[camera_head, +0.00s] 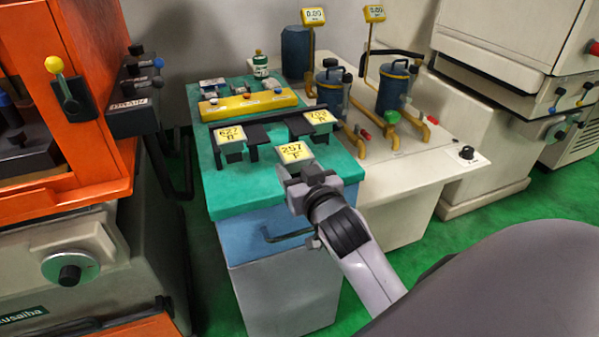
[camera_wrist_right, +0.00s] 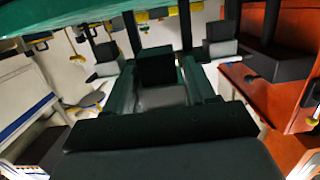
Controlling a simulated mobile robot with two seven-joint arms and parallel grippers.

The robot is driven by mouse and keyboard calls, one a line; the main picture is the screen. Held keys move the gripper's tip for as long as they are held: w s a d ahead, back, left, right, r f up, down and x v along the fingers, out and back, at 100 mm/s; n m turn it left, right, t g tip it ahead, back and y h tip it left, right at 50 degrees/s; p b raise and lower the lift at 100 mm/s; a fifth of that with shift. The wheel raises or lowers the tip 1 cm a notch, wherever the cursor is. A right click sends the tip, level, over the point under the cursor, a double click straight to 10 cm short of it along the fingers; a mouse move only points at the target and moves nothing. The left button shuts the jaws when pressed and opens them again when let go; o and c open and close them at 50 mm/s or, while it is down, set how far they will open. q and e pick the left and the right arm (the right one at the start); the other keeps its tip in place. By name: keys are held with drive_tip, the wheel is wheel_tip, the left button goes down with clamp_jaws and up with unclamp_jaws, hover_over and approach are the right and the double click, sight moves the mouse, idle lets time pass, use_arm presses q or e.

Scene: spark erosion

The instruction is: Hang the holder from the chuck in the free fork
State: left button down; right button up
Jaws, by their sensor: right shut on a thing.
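My right gripper (camera_head: 306,184) is shut on a holder with a yellow label reading 257 (camera_head: 294,152), at the front of the green bench top. In the right wrist view a dark block (camera_wrist_right: 156,66) sits between the two fingers of the gripper (camera_wrist_right: 162,90). A black rack (camera_head: 265,116) stands on the bench. Holders labelled 627 (camera_head: 230,134) and 702 (camera_head: 320,116) hang at its left and right. Between them a dark fork (camera_head: 257,136) shows no labelled holder. The held holder is in front of this gap, apparently apart from the rack. My left gripper is out of view.
Blue canisters with yellow pipes (camera_head: 393,88) stand on the pale bench to the right. An orange machine (camera_head: 75,200) is at left. Bare green bench top (camera_head: 240,195) lies at front left.

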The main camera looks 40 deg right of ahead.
drive_tip(key=shift+r+x, duration=0.15)
drive_tip(key=shift+x, duration=0.6)
drive_tip(key=shift+r+x, duration=0.2)
drive_tip(key=shift+x, duration=0.5)
drive_tip(key=shift+p, duration=0.45)
drive_tip(key=shift+w, duration=0.1)
drive_tip(key=shift+r+x, duration=0.15)
drive_tip(key=shift+x, duration=0.95)
drive_tip(key=shift+r+x, duration=0.2)
drive_tip(key=shift+x, duration=0.9)
drive_tip(key=shift+d, duration=0.1)
drive_tip(key=shift+w, duration=0.1)
drive_tip(key=shift+x, duration=1.6)
drive_tip(key=shift+w+r, duration=0.15)
drive_tip(key=shift+r, duration=0.05)
